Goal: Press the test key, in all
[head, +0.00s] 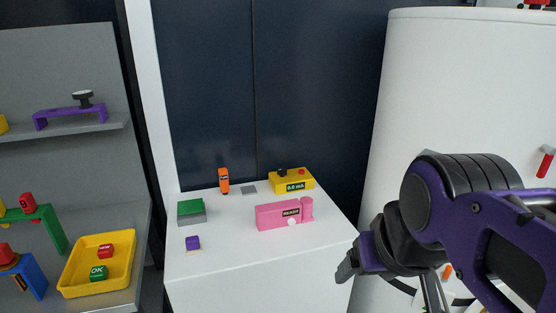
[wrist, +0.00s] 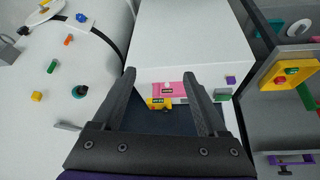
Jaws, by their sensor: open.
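A pink device (head: 275,217) with a dark READY label and a white round button (head: 292,222) stands on a white cabinet (head: 240,265). Behind it stands a yellow meter (head: 291,184) reading 0.0 mA, with a black knob and a red button (head: 302,171) on top. I cannot tell which button is the test key. My gripper (head: 350,265) is at the cabinet's right front edge, apart from both devices. In the wrist view, my gripper (wrist: 159,74) is open and empty; the pink device (wrist: 160,89) and yellow meter (wrist: 155,103) show between its fingers.
A green-topped block (head: 191,211), a small purple block (head: 193,243), an orange item (head: 224,180) and a grey plate (head: 248,190) are also on the cabinet. A large white tank (head: 440,90) stands right. Shelves with a yellow tray (head: 75,266) stand left. The cabinet's front is clear.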

